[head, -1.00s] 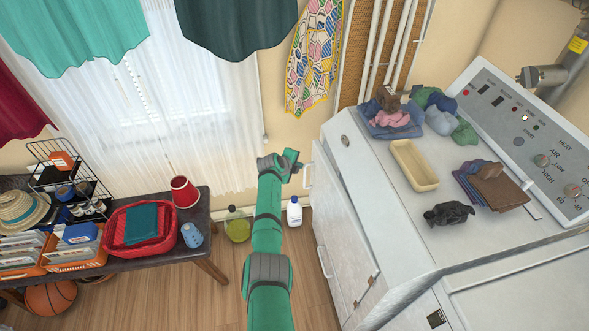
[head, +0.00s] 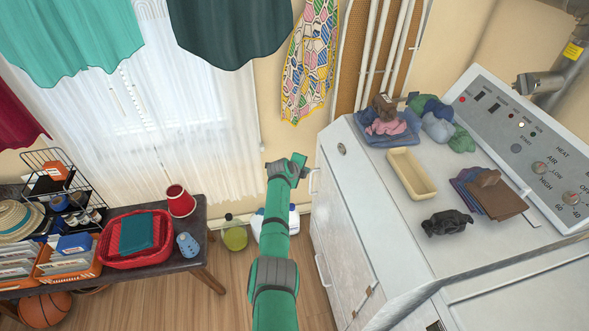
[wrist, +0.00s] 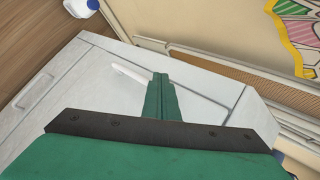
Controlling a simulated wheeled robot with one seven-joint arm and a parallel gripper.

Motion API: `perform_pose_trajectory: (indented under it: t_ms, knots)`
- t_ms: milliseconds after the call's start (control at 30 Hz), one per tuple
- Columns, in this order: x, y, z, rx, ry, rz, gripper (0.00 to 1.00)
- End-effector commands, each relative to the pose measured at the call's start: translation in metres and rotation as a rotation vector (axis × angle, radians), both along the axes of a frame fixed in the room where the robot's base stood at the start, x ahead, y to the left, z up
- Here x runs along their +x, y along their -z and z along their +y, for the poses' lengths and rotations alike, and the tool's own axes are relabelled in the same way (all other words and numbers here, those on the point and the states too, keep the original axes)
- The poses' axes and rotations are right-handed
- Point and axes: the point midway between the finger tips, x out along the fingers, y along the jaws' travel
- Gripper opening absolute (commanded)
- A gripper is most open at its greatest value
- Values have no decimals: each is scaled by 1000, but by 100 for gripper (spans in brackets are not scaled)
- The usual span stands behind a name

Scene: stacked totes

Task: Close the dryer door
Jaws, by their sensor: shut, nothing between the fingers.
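The dryer (head: 400,235) is the white machine on the right, with a control panel at its back. Its door (head: 335,220) is on the front side facing left, seen at a steep angle. I cannot tell whether it is fully shut or slightly ajar. A white handle (head: 314,182) is near the door's far upper end; a light handle also shows in the wrist view (wrist: 128,75). My gripper (head: 299,160) is shut and empty, just left of the handle. In the wrist view my gripper's fingers (wrist: 160,82) are together over the pale machine surface, beside the handle; contact is unclear.
On the dryer top are a cream tray (head: 411,172), folded clothes (head: 490,195) and a dark crumpled cloth (head: 447,222). A dark bench (head: 150,262) with a red basket stands left. A yellow-green bottle (head: 234,236) and a white bottle stand by the wall. Wooden floor between is clear.

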Motion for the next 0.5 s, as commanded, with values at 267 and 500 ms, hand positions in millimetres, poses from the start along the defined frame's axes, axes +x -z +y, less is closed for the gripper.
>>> perform_pose_trajectory:
  t_ms: [267, 500]
  knots:
    - [-14, -6, 34, 0, 4, -1, 0]
    - [-29, -40, 65, 1, 3, -2, 0]
